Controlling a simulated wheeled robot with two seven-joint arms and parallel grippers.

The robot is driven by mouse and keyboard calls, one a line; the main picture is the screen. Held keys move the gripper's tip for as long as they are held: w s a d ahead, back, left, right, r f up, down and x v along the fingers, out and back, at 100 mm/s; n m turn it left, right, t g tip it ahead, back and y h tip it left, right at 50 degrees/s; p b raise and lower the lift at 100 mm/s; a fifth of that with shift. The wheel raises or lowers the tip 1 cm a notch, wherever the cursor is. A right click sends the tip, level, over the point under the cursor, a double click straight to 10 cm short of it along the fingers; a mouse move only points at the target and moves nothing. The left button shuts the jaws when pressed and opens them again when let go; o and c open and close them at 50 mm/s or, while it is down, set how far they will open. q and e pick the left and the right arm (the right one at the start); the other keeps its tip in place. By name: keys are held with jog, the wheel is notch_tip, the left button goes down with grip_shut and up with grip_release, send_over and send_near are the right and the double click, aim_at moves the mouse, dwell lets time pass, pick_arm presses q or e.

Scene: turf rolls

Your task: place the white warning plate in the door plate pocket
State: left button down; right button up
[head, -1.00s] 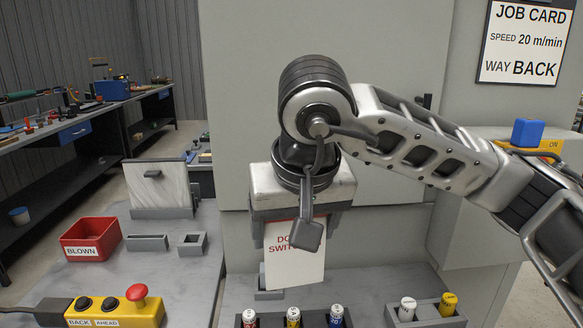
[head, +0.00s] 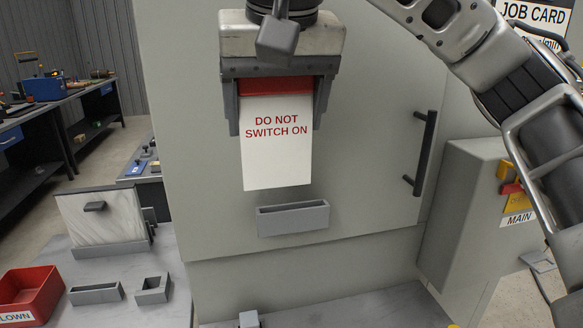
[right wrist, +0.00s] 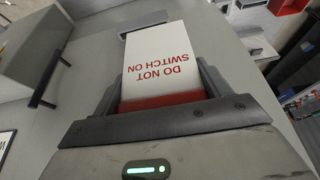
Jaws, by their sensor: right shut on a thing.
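The white warning plate (head: 277,150), lettered DO NOT SWITCH ON with a red band at its top, hangs upright from my right gripper (head: 276,108). The gripper is shut on its red top end. The plate also shows in the right wrist view (right wrist: 160,62), held between the fingers of my right gripper (right wrist: 163,92). The door plate pocket (head: 293,220) is a shallow grey holder on the grey cabinet door (head: 365,150). In the head view the plate's lower edge shows a little above the pocket, apart from it. My left gripper is not in view.
A black door handle (head: 424,153) stands out right of the pocket. A grey switch box (head: 480,215) with a red and yellow switch is farther right. A red bin (head: 30,295) and small grey holders (head: 96,293) sit on the bench at lower left.

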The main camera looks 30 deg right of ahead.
aim_at(290, 142)
jog(key=w+d+f, duration=0.1)
jog(key=d+f, duration=0.1)
jog(key=f, duration=0.1)
jog(key=w+d+f+b, duration=0.1)
jog(key=f, duration=0.1)
jog(key=shift+w+f, duration=0.1)
jog(key=shift+w, duration=0.2)
jog(key=f+b, duration=0.3)
jog(key=shift+w+d+f, duration=0.2)
jog(key=shift+d+f, duration=0.05)
jog(key=shift+d, duration=0.1)
jog(key=shift+f+b, duration=0.25)
jog(key=shift+b, duration=0.1)
jog(key=shift+r, duration=0.2)
jog(key=shift+f, duration=0.15)
jog(key=o, duration=1.1)
jog(key=shift+c, duration=0.2)
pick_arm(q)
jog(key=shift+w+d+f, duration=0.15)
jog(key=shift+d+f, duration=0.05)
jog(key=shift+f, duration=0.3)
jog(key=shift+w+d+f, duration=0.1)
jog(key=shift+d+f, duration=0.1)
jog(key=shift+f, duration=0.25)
